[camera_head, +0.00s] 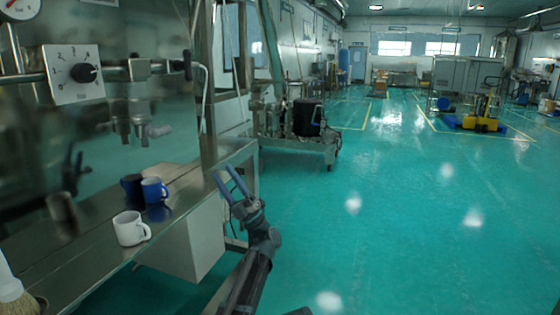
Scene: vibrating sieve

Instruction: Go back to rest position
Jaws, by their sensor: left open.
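My left gripper (223,171) is raised in the middle of the view, just right of the steel counter's edge. Its two blue fingers are parted with nothing between them. Its dark arm comes up from the bottom of the view. My right gripper is out of view.
The steel counter (88,258) runs along the left. On it are a white mug (128,229) and a blue mug (154,190); a darker mug shape behind looks like a reflection. A brush (12,290) shows at bottom left. A wheeled cart (328,150) stands behind. Open floor lies right.

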